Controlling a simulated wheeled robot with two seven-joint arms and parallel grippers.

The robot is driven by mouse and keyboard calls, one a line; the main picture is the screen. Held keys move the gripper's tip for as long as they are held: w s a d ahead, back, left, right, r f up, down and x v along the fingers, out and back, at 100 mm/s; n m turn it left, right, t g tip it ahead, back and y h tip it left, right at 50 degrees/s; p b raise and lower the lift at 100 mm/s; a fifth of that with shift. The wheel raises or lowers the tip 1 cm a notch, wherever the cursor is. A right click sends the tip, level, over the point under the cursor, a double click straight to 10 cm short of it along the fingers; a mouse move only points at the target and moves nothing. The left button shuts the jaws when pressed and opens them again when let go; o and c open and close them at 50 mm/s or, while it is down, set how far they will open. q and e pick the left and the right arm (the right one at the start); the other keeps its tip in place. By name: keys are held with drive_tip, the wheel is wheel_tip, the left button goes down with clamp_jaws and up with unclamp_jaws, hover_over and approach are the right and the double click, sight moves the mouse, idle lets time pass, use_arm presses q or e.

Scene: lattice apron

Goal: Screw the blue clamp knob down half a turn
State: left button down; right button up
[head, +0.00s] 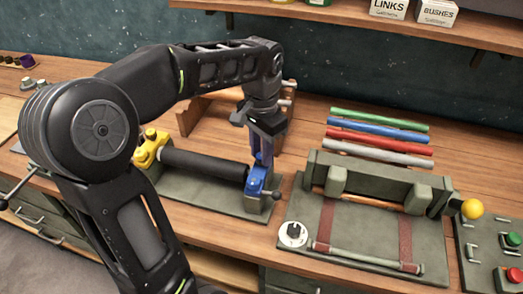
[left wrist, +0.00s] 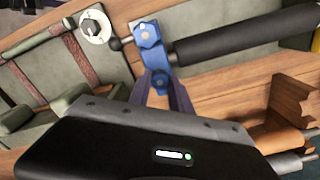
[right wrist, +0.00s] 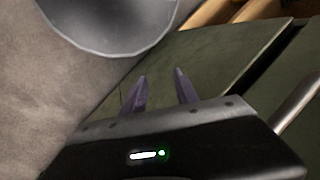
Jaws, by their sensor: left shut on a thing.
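The blue clamp (head: 256,184) sits at the right end of a black roller (head: 205,164) on a grey-green base. My left gripper (head: 262,160) reaches down onto it from above. In the left wrist view, the blue clamp (left wrist: 150,42) lies just beyond the fingertips, and the left gripper (left wrist: 160,76) is shut on its blue knob, mostly hidden between the fingers. My right gripper (right wrist: 162,80) is open and empty, away from the clamp. It is not seen in the head view.
A yellow clamp (head: 149,148) holds the roller's other end. A grey-green fixture (head: 375,188) with red straps and a white dial (head: 292,234) stands to the right. Coloured rods (head: 380,122) lie behind it. A shelf (head: 400,27) with boxes is above; red and green buttons are far right.

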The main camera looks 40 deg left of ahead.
use_arm(q)
drive_tip(key=m, duration=0.5)
drive_tip(key=shift+m, duration=0.3)
drive_tip(key=m, duration=0.6)
idle(0.4)
drive_tip(key=c, duration=1.2)
unclamp_jaws()
drive_tip(key=shift+o, duration=0.2)
drive_tip(key=shift+r, duration=0.1)
